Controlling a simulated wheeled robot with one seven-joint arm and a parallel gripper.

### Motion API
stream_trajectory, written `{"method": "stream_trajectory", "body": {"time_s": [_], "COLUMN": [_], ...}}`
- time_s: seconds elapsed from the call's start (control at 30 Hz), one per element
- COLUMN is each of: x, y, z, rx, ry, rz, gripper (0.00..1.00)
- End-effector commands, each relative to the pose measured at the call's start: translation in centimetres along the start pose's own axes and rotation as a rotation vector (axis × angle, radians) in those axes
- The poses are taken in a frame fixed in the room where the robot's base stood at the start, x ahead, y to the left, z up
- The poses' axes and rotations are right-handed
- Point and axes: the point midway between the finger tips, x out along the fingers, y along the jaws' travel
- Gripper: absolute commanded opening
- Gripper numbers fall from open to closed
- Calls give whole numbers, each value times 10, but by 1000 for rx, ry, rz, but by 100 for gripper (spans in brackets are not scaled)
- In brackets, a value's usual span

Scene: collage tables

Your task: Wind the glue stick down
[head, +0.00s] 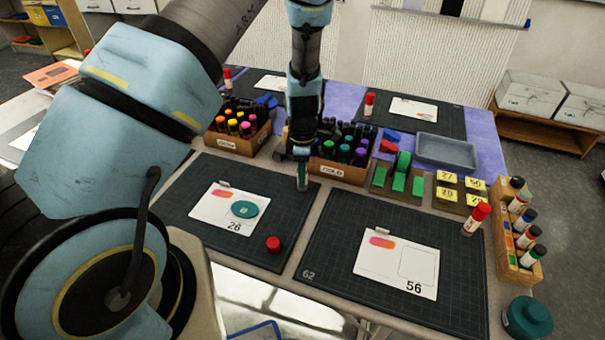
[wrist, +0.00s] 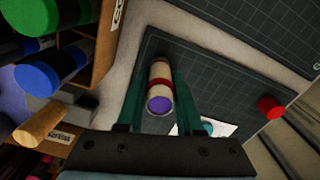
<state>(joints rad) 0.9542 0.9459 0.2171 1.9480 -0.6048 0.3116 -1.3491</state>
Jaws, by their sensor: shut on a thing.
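The glue stick (wrist: 160,84) has a pale barrel with a red band, seen in the wrist view with its open end toward the camera. Purple glue (wrist: 159,104) shows inside that end; I cannot tell whether it stands above the rim. My gripper (head: 302,187) is shut on the glue stick over the back right corner of the left dark mat (head: 180,205). In the head view the fingers hide most of the stick. A red cap (head: 273,244) sits apart on the same mat's front right, and also shows in the wrist view (wrist: 269,107).
A card marked 26 (head: 222,226) with a teal disc (head: 243,209) lies on the left mat. Wooden marker boxes (head: 340,172) stand just behind my gripper. The right mat holds a card marked 56 (head: 395,262) and a red-capped stick (head: 476,218).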

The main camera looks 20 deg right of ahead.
Motion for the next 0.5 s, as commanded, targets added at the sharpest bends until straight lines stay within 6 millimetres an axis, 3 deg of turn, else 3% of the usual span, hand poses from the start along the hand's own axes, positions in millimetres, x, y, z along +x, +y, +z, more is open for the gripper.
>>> {"method": "stream_trajectory", "body": {"time_s": [0.33, 0.37, 0.5], "x": [0, 0, 0], "y": [-1, -1, 0], "z": [0, 0, 0], "rx": [1, 1, 1], "ry": [0, 0, 0], "rz": [-2, -2, -1], "gripper": [0, 39, 54]}}
